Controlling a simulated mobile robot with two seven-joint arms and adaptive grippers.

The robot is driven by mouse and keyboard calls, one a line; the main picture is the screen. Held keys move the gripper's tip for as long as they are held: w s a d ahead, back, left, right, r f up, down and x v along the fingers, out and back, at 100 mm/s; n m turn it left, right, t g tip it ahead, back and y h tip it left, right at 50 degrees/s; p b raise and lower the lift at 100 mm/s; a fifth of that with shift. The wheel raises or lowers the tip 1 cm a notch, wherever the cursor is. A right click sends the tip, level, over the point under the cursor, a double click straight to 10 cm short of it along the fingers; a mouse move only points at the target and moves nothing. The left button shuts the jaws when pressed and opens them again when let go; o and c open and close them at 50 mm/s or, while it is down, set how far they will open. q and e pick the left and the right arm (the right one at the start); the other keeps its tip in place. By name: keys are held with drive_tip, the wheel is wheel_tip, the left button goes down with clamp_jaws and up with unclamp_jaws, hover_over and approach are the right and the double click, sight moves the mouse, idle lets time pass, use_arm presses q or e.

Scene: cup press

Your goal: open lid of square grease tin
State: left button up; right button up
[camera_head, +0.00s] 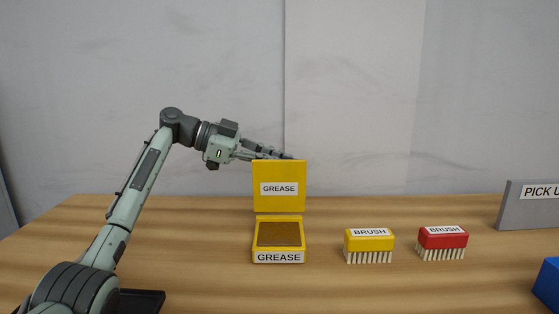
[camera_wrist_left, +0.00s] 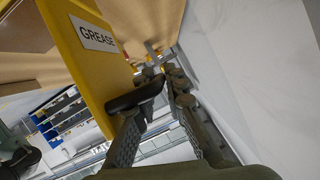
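The square grease tin (camera_head: 257,247) is yellow and stands on the table, with brown grease showing inside. Its yellow lid (camera_head: 278,201) is raised upright at the back of the tin, with its GREASE label facing the head camera. My left gripper (camera_head: 285,156) is at the lid's top edge, and its fingers are partly hidden there. Contact with the lid is hard to tell. My right gripper is not in view.
A yellow brush (camera_head: 369,244) and a red brush (camera_head: 442,240) stand bristles down to the right of the tin on the wooden table (camera_head: 200,270). A grey sign (camera_head: 530,206) and a blue object (camera_head: 548,283) are at the far right. A wall is behind.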

use_arm(q)
drive_tip(key=shift+a+f, duration=0.1)
drive_tip(key=shift+f, duration=0.35)
drive_tip(key=shift+a, duration=0.2)
drive_tip(key=r+v, duration=0.1)
drive_tip(key=v, duration=1.1)
drive_tip(key=shift+d, duration=0.2)
